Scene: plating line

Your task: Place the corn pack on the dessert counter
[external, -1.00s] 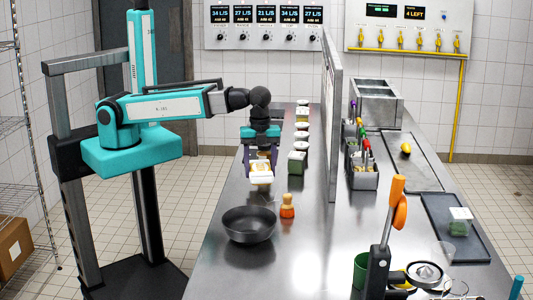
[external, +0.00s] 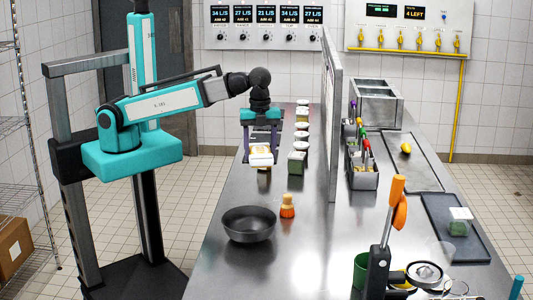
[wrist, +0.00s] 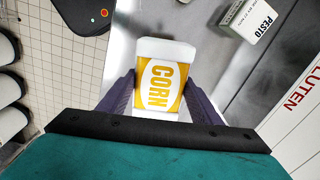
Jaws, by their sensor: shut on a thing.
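The corn pack (external: 261,156), white with a yellow label reading CORN, is held between the fingers of my gripper (external: 262,151). It hangs above the steel counter (external: 215,205), near that counter's left part, behind the black bowl. In the wrist view the corn pack (wrist: 163,78) sits between both purple fingers (wrist: 160,98), which touch its sides. I cannot tell from the views which surface is the dessert counter.
A green pesto container (external: 297,163) and white-lidded jars (external: 301,126) line up to the right. A grey upright divider (external: 331,120) splits the counter.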

